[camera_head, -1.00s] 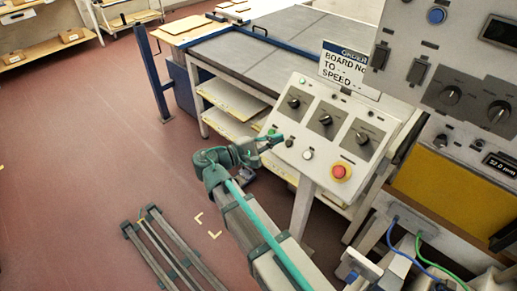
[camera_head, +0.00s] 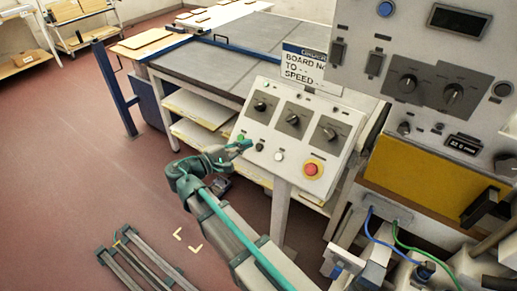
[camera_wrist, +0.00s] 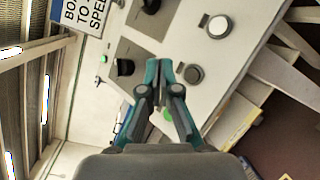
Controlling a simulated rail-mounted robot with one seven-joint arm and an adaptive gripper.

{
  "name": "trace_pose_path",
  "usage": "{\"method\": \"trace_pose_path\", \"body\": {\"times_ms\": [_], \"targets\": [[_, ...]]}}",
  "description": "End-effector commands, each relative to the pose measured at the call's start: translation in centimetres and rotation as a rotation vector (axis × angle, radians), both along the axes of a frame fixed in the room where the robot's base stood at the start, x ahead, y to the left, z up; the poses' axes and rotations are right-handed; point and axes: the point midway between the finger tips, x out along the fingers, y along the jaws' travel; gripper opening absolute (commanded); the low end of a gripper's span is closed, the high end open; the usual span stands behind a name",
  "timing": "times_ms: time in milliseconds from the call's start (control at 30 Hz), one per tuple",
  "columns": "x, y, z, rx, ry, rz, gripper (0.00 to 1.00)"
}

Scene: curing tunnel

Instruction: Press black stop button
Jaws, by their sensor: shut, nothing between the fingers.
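The sloped control panel (camera_head: 338,146) carries a row of buttons on its lower part. The black button (camera_head: 259,147) lies between the green button (camera_head: 240,138) and the white button (camera_head: 278,157). In the wrist view the black button (camera_wrist: 193,74) is just right of my fingertips, with the white button (camera_wrist: 218,25) above and the green button (camera_wrist: 168,113) partly behind my fingers. My gripper (camera_head: 248,145) is shut and empty, its tips close to the black button. I cannot tell whether they touch the panel.
A red mushroom button (camera_head: 312,169) on a yellow ring sits right of the white button. Several black knobs (camera_head: 292,119) stand above the row. A sign (camera_head: 305,66) rises behind the panel. A larger cabinet (camera_head: 420,60) stands at right.

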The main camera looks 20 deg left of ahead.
Motion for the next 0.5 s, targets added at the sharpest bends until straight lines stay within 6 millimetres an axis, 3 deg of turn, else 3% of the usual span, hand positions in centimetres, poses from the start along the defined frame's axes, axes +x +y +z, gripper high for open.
{"method": "trace_pose_path", "body": {"times_ms": [300,500], "targets": [[2.7,-1.0,-3.2,-0.001,0.0,-0.001,0.0],[3.8,-1.4,-4.1,0.0,0.0,-0.001,0.0]]}}
